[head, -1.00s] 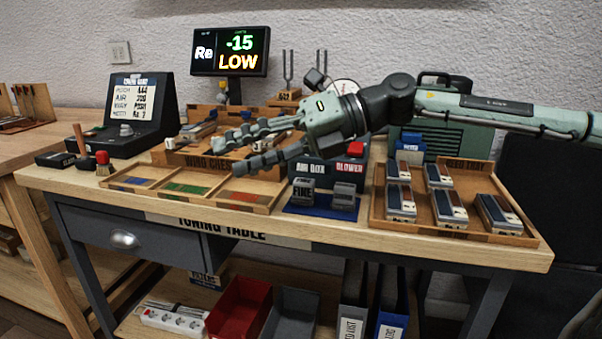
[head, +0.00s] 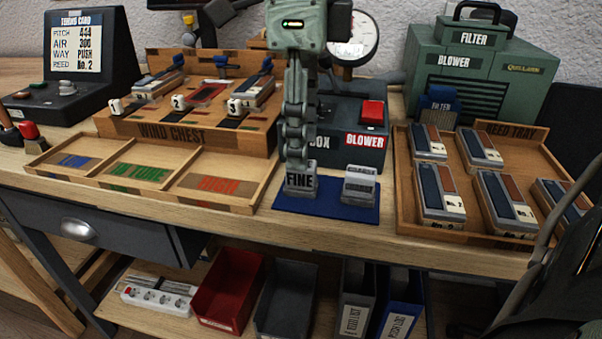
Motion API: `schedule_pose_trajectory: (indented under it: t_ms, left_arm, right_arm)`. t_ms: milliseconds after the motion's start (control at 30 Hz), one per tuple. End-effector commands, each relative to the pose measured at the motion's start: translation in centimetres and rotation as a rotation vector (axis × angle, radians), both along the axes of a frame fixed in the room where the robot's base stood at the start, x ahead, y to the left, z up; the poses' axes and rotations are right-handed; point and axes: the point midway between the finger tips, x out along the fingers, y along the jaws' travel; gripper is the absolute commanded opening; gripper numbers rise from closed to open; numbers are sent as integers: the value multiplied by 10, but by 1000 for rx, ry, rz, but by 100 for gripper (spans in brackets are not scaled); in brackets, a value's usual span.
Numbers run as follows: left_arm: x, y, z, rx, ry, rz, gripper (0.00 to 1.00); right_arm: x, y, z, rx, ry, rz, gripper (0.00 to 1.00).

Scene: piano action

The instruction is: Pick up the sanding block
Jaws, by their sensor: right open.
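A grey sanding block marked FINE (head: 300,182) stands on a blue mat (head: 328,207) near the front of the table. A second, lighter grey block (head: 360,184) stands on the same mat to its right. My right gripper (head: 297,160) points straight down over the FINE block, its fingers open. The fingers are seen edge-on, and the fingertips overlap the top of the block. I cannot tell whether they touch it.
The sorting tray (head: 137,198) with three labelled sections lies left of the mat, and the reed tray (head: 405,200) with several reeds lies to the right. The blower box (head: 360,150) and wind chest (head: 185,136) stand behind.

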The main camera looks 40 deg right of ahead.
Motion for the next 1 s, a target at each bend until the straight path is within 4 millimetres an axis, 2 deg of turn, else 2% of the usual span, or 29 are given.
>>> schedule_pose_trajectory:
  t_ms: [200,300,600,900,1000]
  left_arm:
    - [-2,0,-1,1,5,0,29]
    - [-3,1,-2,1,8,1,29]
    - [-3,0,0,1,8,1,29]
    - [2,0,2,0,-3,1,29]
    - [3,0,3,0,-7,0,29]
  right_arm:
    - [2,-1,-34,3,4,0,47]
    - [3,-1,-44,3,3,0,47]
    - [3,-1,-48,4,0,-1,47]
    - [3,-1,-48,4,0,-1,9]
    - [3,-1,-48,4,0,-1,0]
